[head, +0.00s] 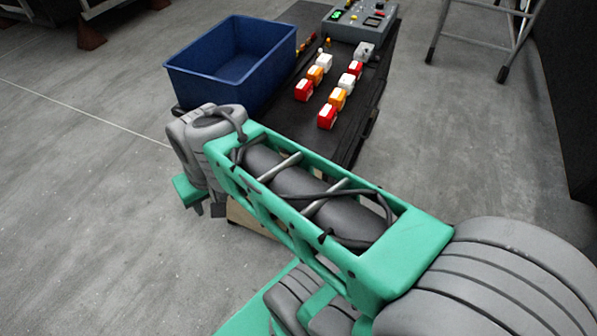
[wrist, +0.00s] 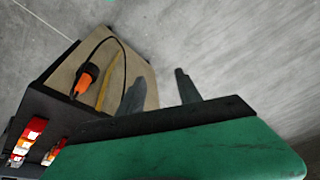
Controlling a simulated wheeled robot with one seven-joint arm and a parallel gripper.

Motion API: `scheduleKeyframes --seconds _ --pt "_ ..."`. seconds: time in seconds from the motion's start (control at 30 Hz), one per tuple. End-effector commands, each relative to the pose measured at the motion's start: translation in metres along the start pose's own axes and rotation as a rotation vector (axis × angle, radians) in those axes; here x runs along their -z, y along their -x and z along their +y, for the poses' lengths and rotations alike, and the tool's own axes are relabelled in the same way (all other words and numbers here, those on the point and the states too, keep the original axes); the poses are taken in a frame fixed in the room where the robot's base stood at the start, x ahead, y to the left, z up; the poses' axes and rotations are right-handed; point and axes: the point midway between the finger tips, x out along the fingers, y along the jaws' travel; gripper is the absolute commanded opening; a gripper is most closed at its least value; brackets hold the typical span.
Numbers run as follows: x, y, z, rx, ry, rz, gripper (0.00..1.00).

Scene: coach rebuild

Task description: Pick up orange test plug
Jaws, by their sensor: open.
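The orange test plug (wrist: 85,82) shows in the wrist view, left of centre, with a black upper end. A thin black cable curves beside it. It is at a tan panel (wrist: 66,72) at the end of the dark bench; whether it hangs or rests there I cannot tell. In the head view my arm hides the plug. My gripper (wrist: 161,76) is open and empty in the wrist view, its two dark fingers apart, to the right of the plug and not touching it. In the head view my gripper (head: 207,208) is low beside the bench's near end.
A blue bin (head: 184,84) stands at the bench's left. Several red, white and orange blocks (head: 327,117) line the dark bench top (head: 290,125). A grey control box (head: 345,30) sits at the far end. Grey floor left of the bench is free; a ladder (head: 475,45) stands right.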

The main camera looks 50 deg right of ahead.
Motion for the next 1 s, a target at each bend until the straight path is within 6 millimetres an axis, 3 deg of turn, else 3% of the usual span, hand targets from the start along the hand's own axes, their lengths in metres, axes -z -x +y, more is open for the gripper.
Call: scheduleKeyframes --seconds 0.13,0.23,0.4,0.5,0.63,1.0 --pt "0.034 -0.028 0.059 0.009 -0.612 -0.057 0.41" --pt "0.051 -0.054 0.123 0.032 -1.176 -0.1 0.41" --pt "0.045 -0.091 0.228 0.099 -2.013 -0.178 0.41" --pt "0.034 -0.103 0.265 0.136 -2.31 -0.217 0.41" --pt "0.028 -0.112 0.28 0.159 -2.459 -0.243 0.41" --pt "0.03 -0.169 0.269 0.156 -2.464 -0.248 0.41"
